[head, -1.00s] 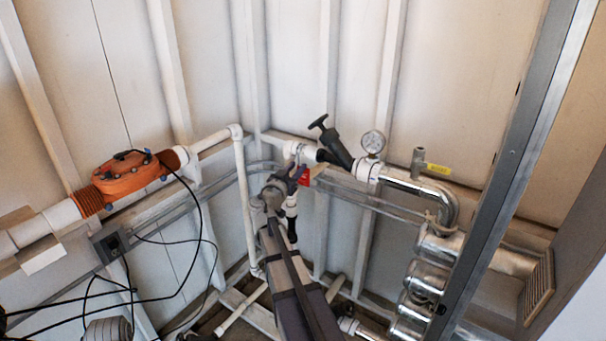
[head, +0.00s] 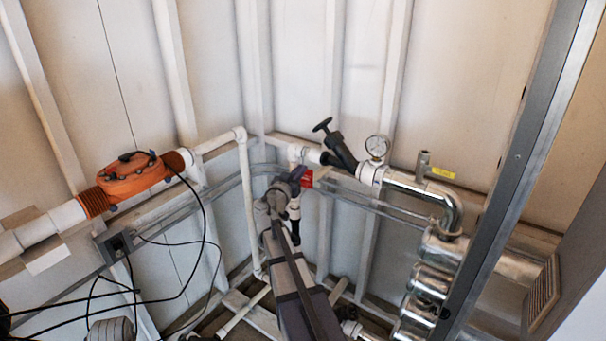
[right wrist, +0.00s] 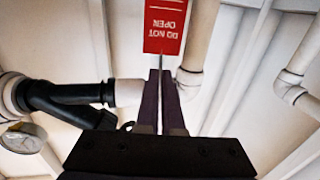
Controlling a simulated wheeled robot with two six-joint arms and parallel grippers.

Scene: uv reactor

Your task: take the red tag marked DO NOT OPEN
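The red tag (head: 306,178) shows at the tip of my right gripper (head: 297,176), near the white pipe in the corner. In the right wrist view the tag (right wrist: 166,25) reads DO NOT OPEN upside down, just beyond the fingertips. My right gripper (right wrist: 161,72) has its two fingers close together with a thin gap, and they appear shut on the tag's near edge. The exact contact is small and hard to see. My left gripper is not in view.
A black-handled valve (head: 337,145), a pressure gauge (head: 377,147) and metal piping (head: 428,187) with a yellow label (head: 441,173) are to the right. An orange fitting (head: 133,178) and black cables are on the left. A metal post (head: 522,150) stands at right.

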